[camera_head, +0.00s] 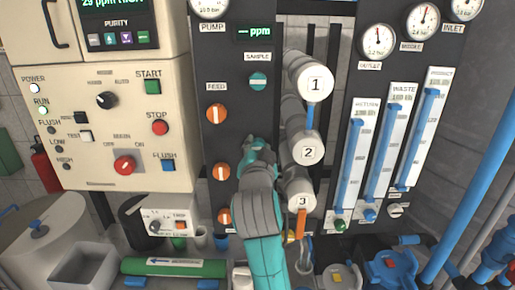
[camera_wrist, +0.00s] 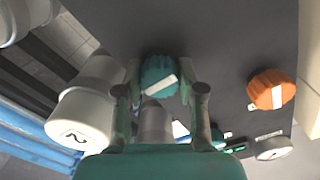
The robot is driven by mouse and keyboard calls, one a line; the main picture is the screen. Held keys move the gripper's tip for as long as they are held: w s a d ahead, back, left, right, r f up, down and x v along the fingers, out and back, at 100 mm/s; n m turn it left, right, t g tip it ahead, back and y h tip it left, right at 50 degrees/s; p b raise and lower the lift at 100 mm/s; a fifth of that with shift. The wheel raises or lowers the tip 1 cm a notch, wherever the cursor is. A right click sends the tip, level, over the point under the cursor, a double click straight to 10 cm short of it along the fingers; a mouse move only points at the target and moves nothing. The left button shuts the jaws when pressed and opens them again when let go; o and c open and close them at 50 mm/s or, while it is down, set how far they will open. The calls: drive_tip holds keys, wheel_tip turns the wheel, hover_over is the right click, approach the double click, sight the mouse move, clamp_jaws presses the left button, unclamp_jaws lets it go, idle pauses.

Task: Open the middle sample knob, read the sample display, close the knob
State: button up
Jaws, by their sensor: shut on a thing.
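The middle sample knob is a teal round knob (camera_wrist: 158,70) with a white mark across it, tilted up to the right in the wrist view. My gripper (camera_wrist: 160,82) has one finger on each side of it and is shut on it. In the head view my gripper (camera_head: 258,146) reaches the black panel below the upper teal sample knob (camera_head: 258,82) and hides most of the middle knob. The sample display (camera_head: 254,32), at the top of that panel, reads "-- ppm" in green.
Several orange feed knobs (camera_head: 216,114) line the panel left of my gripper; one also shows in the wrist view (camera_wrist: 271,88). White numbered vessel ends (camera_head: 309,152) stand close on the right, with blue flow tubes (camera_head: 349,158) beyond. A cream control cabinet (camera_head: 108,110) is at left.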

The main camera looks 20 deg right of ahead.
drive_tip(key=shift+n, duration=0.3)
drive_tip(key=n, duration=0.3)
drive_tip(key=shift+n, duration=0.4)
drive_tip(key=n, duration=0.4)
drive_tip(key=shift+n, duration=0.3)
drive_tip(key=n, duration=0.4)
drive_tip(key=shift+n, duration=2.2)
drive_tip(key=o, duration=1.1)
drive_tip(key=shift+o, duration=0.2)
